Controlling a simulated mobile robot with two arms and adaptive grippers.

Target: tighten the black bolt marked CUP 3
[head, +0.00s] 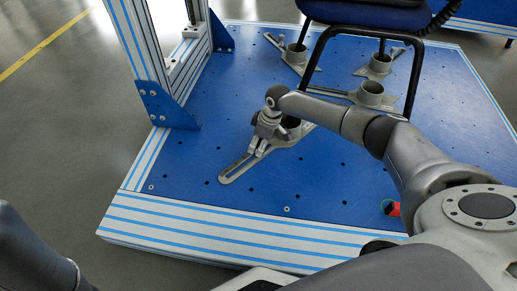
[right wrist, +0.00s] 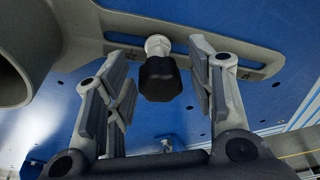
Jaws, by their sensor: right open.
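The black bolt (right wrist: 160,78) sits on a light metal shank in the slot of a grey slotted plate (right wrist: 105,22) in the right wrist view. Small marks on the plate are too small to read. My right gripper (right wrist: 160,105) is open, with one finger on each side of the bolt's black head and visible gaps between. In the head view my right gripper (head: 259,146) points down over the slotted plate (head: 235,170) of the front cup (head: 292,122). The arm partly covers that cup and hides the bolt there. My left gripper is out of view.
A blue chair (head: 368,14) stands behind on the blue platform (head: 300,180). Other cups (head: 297,52), (head: 380,62), (head: 372,90) stand around its legs. An upright frame post (head: 140,45) rises at the left. A red knob (head: 393,209) is at the front right.

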